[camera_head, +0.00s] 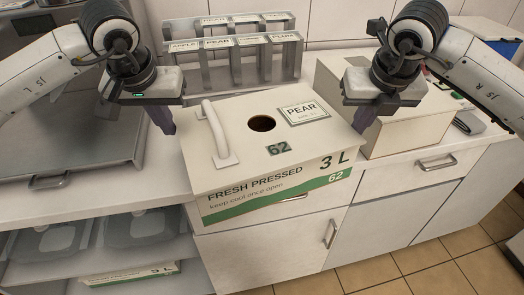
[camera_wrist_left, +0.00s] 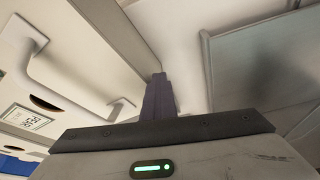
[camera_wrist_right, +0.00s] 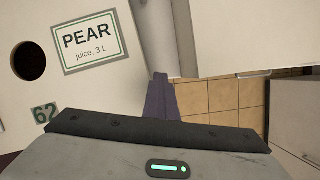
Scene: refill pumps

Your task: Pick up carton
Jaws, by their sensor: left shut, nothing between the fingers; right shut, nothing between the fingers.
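A white carton (camera_head: 245,165) with a green stripe, a PEAR label, the number 62, a round dark hole and a white handle (camera_head: 218,135) on top stands at the counter's front edge. It also shows in the left wrist view (camera_wrist_left: 80,65) and the right wrist view (camera_wrist_right: 85,100). My left gripper (camera_head: 162,122) is shut and empty, just left of the carton's far left side. My right gripper (camera_head: 366,120) is shut and empty, just beyond the carton's right side. I cannot tell whether either finger pair touches the carton.
A rack (camera_head: 235,50) with fruit name labels stands behind the carton. Another pale box (camera_head: 405,130) stands at the right, behind my right gripper. A grey metal unit (camera_head: 70,135) is at the left. Below it, a shelf holds clear containers (camera_head: 150,225) and another 3 L carton (camera_head: 130,273).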

